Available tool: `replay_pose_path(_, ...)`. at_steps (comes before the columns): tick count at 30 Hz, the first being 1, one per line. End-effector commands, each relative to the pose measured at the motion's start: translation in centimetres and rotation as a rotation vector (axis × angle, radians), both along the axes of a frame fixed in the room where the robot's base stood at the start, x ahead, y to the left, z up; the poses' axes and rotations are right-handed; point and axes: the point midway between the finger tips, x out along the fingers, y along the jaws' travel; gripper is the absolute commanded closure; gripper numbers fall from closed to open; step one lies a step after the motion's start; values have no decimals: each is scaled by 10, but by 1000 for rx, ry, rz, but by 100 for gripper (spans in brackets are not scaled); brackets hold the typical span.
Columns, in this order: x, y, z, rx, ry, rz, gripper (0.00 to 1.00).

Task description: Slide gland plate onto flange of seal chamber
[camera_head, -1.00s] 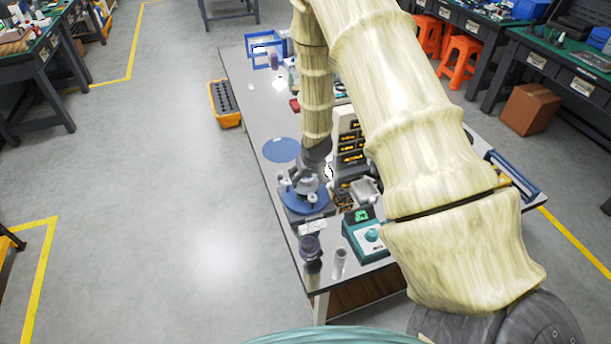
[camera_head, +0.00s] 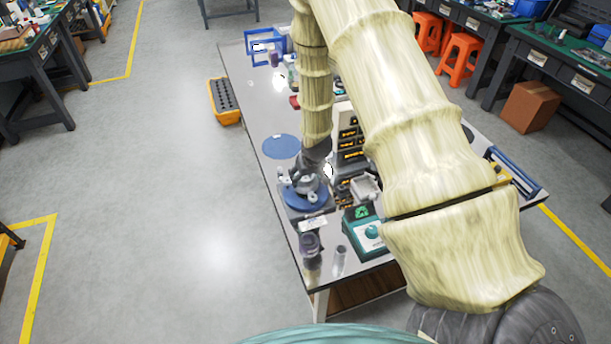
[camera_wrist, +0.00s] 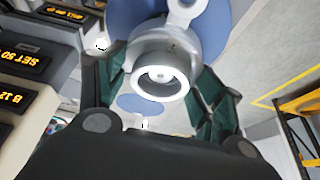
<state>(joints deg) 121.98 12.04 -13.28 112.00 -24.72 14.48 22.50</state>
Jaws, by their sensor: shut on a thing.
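My gripper (camera_head: 306,178) is at the blue round base (camera_head: 291,198) on the bench, pointing down. In the wrist view its teal fingers (camera_wrist: 160,66) are shut on a grey metal ring-shaped part (camera_wrist: 176,43), which looks like the gland plate. The part's round bore faces the camera, and a grey lug (camera_wrist: 186,9) shows just beyond it. The blue base (camera_wrist: 212,30) lies behind the part. The seal chamber's flange cannot be told apart from the held part, and whether they touch is unclear. A small upright metal post (camera_head: 313,197) stands on the base.
A flat blue disc (camera_head: 281,146) lies on the bench behind the base. Dark boxes with orange displays (camera_head: 349,145) stand close on the right. A teal device (camera_head: 364,232), a dark cup (camera_head: 310,243) and a clear cylinder (camera_head: 340,260) stand in front. The bench's left edge is near.

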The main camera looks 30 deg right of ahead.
Motion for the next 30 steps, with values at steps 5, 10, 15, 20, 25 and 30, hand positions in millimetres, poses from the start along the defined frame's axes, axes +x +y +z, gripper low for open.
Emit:
replay_pose_path(5,0,0,-3,0,-1,0,79)
replay_pose_path(10,0,0,-3,0,-1,0,79)
replay_pose_path(15,0,0,-3,0,-1,0,79)
replay_pose_path(20,0,0,-6,0,-1,0,79)
replay_pose_path(25,0,0,-11,0,-1,0,79)
replay_pose_path(30,0,0,-15,-1,-1,1,79)
